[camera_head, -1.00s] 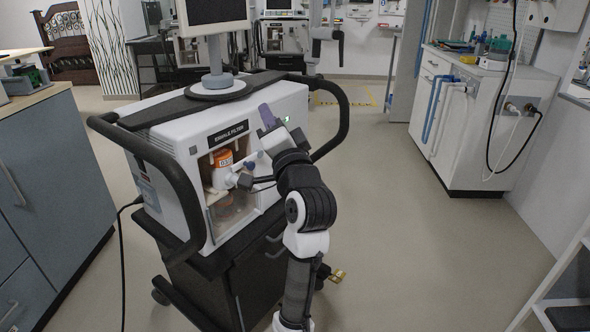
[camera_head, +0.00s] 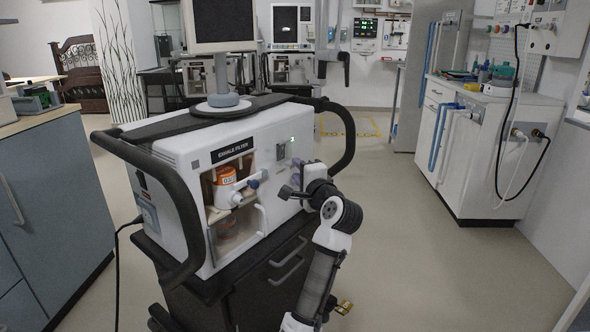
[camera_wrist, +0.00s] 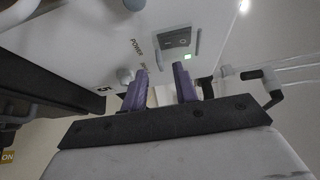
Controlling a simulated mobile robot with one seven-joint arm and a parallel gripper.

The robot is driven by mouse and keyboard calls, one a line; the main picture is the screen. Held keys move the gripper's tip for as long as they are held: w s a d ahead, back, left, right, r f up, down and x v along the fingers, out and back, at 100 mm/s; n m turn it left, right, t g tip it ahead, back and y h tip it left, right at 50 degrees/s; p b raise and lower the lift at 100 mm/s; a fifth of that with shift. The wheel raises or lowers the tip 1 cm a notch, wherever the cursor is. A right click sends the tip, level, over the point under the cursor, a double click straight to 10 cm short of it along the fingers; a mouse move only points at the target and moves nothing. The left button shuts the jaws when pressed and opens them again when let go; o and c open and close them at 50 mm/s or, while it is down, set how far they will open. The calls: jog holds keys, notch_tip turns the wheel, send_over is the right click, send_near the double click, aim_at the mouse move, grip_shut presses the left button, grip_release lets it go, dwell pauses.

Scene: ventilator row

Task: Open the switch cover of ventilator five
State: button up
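The ventilator (camera_head: 185,150) is a white box on a dark cart, with an "EXHALE FILTER" label on its front. The wrist view shows its white panel (camera_wrist: 75,45) close up, with the word "POWER", a figure 5 and a lit green light. A small grey rectangular piece (camera_wrist: 173,38) beside "POWER" looks like the switch cover; whether it is shut is unclear. It shows as a grey patch in the head view (camera_head: 281,151). My gripper (camera_wrist: 160,78) has its two purple fingers apart, pointing at the panel below the grey piece. I see nothing gripped.
A compartment with an orange-topped filter (camera_head: 225,175) lies left of my gripper, with a blue knob (camera_head: 253,184) nearby. Black curved handles (camera_head: 344,130) flank the ventilator. A grey cabinet (camera_head: 45,200) stands at left. The floor at right (camera_head: 420,260) is clear.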

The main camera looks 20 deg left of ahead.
aim_at(287, 153)
jog(key=shift+x, duration=1.45)
jog(key=shift+c, duration=0.3)
grip_shut()
